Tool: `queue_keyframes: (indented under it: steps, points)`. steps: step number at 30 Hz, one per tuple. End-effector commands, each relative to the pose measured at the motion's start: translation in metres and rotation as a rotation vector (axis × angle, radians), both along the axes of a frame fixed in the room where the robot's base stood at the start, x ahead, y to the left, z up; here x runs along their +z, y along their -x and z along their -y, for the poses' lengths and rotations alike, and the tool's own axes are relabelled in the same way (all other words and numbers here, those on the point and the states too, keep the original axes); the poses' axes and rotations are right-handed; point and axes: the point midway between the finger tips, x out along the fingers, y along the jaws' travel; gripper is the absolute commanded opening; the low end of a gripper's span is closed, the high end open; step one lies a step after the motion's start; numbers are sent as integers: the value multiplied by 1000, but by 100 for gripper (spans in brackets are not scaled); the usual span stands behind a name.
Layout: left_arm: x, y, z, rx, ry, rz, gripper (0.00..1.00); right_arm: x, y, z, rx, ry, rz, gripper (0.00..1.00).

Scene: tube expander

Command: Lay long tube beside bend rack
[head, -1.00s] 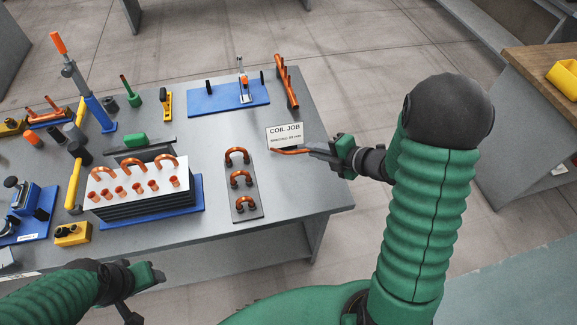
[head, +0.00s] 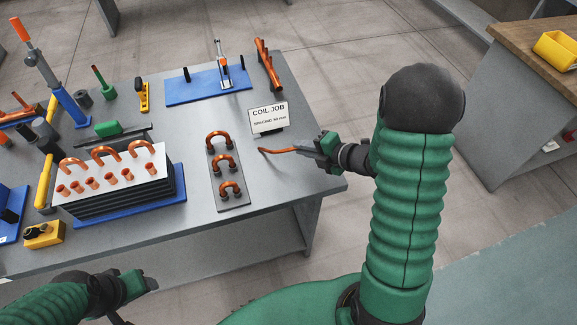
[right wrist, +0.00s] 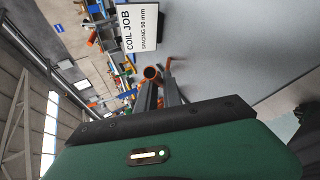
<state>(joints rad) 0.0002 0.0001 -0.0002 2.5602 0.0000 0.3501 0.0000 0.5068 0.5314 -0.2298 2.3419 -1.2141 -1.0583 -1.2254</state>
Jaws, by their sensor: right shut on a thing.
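My right gripper (head: 309,152) is shut on a copper tube (head: 278,150), whose free end points left toward the bend rack. The right wrist view shows the tube's open round end (right wrist: 152,72) between the fingers. The bend rack (head: 238,199) is a grey plate holding three copper U-bends (head: 224,162); it lies left of the tube, with bare table between. I cannot tell whether the tube touches the table. My left gripper (head: 138,285) is low at the left, off the table's front edge, and its jaw opening is not clear.
A COIL JOB sign (head: 268,117) stands just behind the tube. More copper tubes (head: 268,65) lie at the back right, beside a blue fixture base (head: 200,88). A finned coil block (head: 120,190) stands left of the rack.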

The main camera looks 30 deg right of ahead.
Motion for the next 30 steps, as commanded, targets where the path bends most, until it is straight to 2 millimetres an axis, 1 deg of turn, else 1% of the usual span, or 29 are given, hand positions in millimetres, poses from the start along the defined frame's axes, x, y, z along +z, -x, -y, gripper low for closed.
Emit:
queue_keyframes:
  steps: [2, 3, 6, 14, 17, 30]
  points:
    - [1, 0, 0, 0, 0, 1, 58, 1, 0, 0, 0, 0, 0, 0]
    - [1, 0, 0, 0, 0, 1, 58, 1, 0, 0, 0, 0, 0, 11]
    - [1, 0, 0, -1, 0, 1, 58, 1, 0, 0, 0, 0, 0, 24]
    - [1, 0, 0, 0, 0, 1, 58, 1, 0, -1, 0, 1, 0, 25]
    - [5, 0, 0, 0, 0, 0, 58, 6, 4, 1, 0, 1, 0, 25]
    - [32, 0, 0, -1, 0, 0, 58, 37, 56, 22, -3, 1, 1, 25]
